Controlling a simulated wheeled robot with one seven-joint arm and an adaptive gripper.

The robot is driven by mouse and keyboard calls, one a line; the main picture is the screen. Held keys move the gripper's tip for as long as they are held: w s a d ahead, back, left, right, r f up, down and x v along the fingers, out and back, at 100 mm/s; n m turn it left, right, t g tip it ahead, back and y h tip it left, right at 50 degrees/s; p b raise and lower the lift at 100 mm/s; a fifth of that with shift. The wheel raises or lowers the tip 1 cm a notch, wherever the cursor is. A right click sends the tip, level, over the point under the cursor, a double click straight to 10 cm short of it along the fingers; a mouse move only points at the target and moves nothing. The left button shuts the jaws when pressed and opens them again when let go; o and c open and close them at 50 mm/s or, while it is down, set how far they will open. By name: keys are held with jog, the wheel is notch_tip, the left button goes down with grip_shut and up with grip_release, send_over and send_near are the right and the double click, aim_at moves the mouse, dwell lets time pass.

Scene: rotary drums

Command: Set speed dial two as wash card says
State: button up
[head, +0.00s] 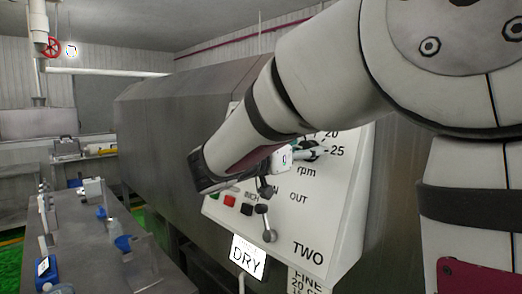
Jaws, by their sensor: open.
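The speed dial (316,146) is on the white panel marked TWO, with "20", "25" and "rpm" readable beside it. My gripper (308,153) is open at the dial, its fingertips close to the dark knob. I cannot tell whether they touch it. My arm and gripper hide the left part of the scale, and the knob's pointer cannot be made out. A card (308,281) below the panel shows "FINE" and part of a number; its lower part is cut off by the picture edge.
A sign reading "DRY" (247,257) hangs below the panel. Red and dark buttons (229,200) and levers (268,235) sit under the dial, near my wrist. A long grey bench (120,262) with blue containers runs along the left. The large grey drum housing (160,130) stands behind.

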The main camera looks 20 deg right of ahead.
jog(key=c, duration=1)
